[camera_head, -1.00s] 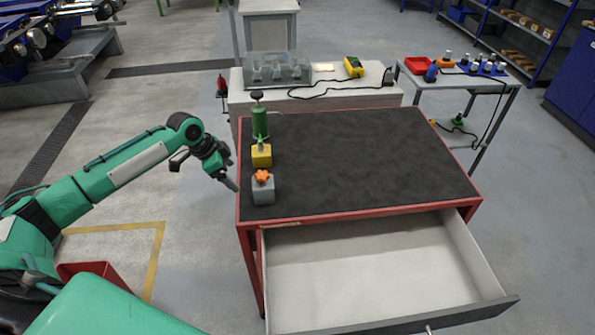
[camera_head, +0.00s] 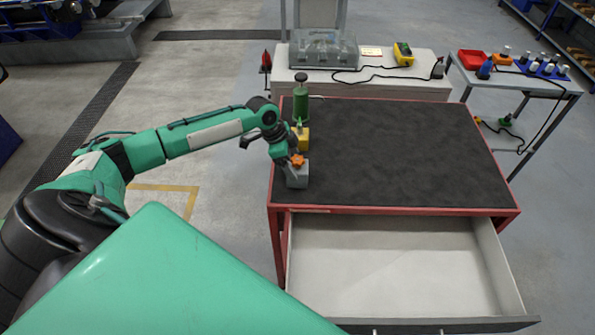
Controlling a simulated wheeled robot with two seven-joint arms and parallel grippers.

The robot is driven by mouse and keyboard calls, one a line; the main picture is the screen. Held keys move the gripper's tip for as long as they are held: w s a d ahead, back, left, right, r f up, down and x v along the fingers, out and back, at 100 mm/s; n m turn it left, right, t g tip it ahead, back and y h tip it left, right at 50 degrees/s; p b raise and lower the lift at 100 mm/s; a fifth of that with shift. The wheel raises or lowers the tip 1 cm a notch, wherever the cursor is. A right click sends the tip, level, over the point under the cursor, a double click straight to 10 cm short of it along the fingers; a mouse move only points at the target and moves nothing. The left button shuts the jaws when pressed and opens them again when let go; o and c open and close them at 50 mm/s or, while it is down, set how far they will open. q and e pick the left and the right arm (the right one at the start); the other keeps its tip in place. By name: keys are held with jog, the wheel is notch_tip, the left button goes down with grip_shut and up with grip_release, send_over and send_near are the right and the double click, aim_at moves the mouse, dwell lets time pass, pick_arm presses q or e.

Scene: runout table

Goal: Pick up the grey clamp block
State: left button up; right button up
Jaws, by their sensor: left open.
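The grey clamp block (camera_head: 297,178) with an orange star knob (camera_head: 297,161) on top stands upright on the dark table top (camera_head: 400,150), near its left front corner. My left gripper (camera_head: 286,164) is at the block's upper left, close to the orange knob. It is open; its fingers partly overlap the block's left side, and I cannot tell whether they touch it. My right gripper is not in view.
A yellow block (camera_head: 303,138) and a green cylinder with a black knob (camera_head: 301,104) stand just behind the grey block. The drawer (camera_head: 390,265) below is pulled open and empty. The table's middle and right are clear.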

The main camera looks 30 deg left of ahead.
pick_arm(q)
jog(key=shift+p+x, duration=0.6)
jog(key=shift+x, duration=1.3)
jog(key=c, duration=1.3)
jog(key=shift+r, duration=0.1)
jog(key=shift+c, duration=0.9)
